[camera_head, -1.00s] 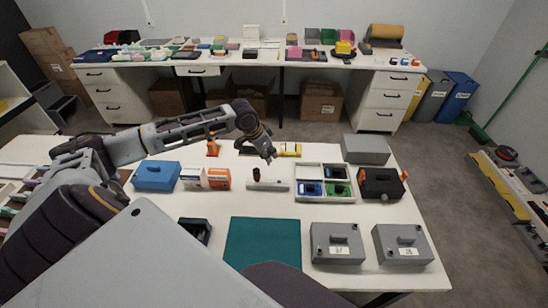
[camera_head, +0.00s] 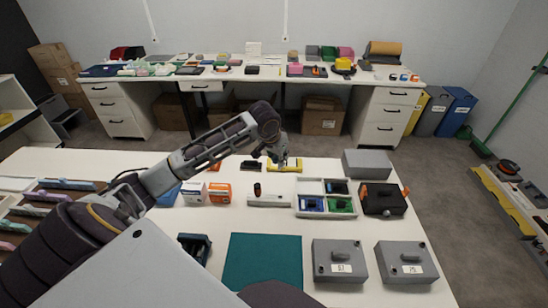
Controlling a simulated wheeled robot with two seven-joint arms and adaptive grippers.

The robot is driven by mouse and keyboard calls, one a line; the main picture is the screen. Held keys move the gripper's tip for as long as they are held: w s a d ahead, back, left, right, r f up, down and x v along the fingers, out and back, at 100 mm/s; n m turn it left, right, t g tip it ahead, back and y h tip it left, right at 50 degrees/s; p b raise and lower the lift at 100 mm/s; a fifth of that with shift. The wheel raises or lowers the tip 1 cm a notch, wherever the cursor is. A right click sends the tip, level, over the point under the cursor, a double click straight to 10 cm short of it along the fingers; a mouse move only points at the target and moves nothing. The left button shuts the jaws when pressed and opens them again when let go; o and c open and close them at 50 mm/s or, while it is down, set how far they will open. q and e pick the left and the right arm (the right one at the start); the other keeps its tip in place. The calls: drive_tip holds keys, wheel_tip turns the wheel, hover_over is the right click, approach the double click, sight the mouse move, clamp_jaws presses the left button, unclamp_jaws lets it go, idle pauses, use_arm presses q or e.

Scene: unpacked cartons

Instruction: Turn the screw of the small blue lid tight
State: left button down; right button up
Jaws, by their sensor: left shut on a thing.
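My left gripper (camera_head: 282,163) points down at a yellow holder (camera_head: 298,167) near the back edge of the table. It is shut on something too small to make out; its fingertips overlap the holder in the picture. The small blue lid cannot be told apart for certain. A blue piece (camera_head: 311,204) sits in the front left compartment of a white tray (camera_head: 325,216), to the right of and nearer than the gripper. A larger blue box (camera_head: 168,199) on the left is mostly behind my left arm. My right gripper is not in view.
The tray also holds a green piece (camera_head: 341,205) and a dark piece. A white block with a dark knob (camera_head: 269,200) stands left of it. A teal mat (camera_head: 263,262), grey lidded boxes (camera_head: 340,260) and a black box (camera_head: 383,199) are nearby. The mat is clear.

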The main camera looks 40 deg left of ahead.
use_arm(q)
drive_tip(key=s+d+f, duration=0.4)
drive_tip(key=d, duration=0.3)
drive_tip(key=s+d+f, duration=0.3)
drive_tip(key=d+f, duration=0.2)
drive_tip(key=d, duration=0.2)
drive_tip(key=shift+s+d, duration=0.25)
drive_tip(key=shift+s, duration=0.15)
